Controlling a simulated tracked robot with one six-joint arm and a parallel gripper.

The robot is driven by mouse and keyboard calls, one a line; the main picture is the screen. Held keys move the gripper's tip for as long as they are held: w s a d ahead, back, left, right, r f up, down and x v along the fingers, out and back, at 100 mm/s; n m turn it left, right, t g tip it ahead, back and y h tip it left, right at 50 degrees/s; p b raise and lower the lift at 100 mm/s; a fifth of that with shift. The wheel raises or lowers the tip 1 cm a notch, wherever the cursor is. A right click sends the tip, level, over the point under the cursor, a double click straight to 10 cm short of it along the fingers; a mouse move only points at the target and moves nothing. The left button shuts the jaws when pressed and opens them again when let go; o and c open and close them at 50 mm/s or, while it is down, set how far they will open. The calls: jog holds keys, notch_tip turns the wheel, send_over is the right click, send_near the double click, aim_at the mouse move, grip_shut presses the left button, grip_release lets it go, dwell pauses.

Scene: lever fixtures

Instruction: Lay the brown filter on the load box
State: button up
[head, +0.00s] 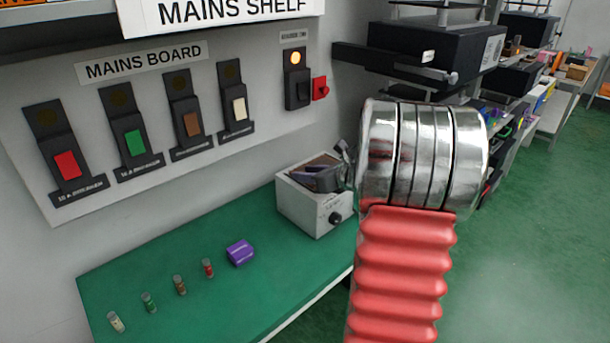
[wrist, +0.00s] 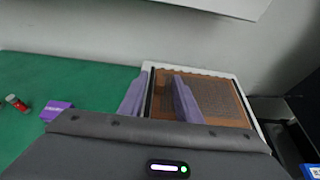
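The load box (head: 313,210) is a pale box with a black knob, at the end of the green bench. It also shows in the wrist view as a white rim (wrist: 243,88). The brown filter (wrist: 222,97) is a flat, ribbed brown panel with a wavy far edge and a dark left edge. It lies over the box top; the head view shows only a bit of brown there. My gripper (wrist: 158,95) has purple fingers that stand apart, one left of the filter's dark edge and one over its brown face. My gripper (head: 308,173) partly hides the box top in the head view.
On the green bench (head: 215,300) are a purple block (head: 240,252) and several small banded cylinders (head: 179,285). A wall board (head: 150,130) carries red, green, brown and white switches. A lit lamp (head: 295,58) sits above a black switch. Black shelf equipment (head: 425,50) stands behind my arm.

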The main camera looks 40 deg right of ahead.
jog(key=shift+r, duration=0.1)
jog(key=shift+s+r, duration=0.15)
jog(key=shift+s, duration=0.1)
jog(key=v, duration=1.1)
jog(key=shift+s, duration=0.2)
jog(key=shift+r, duration=0.1)
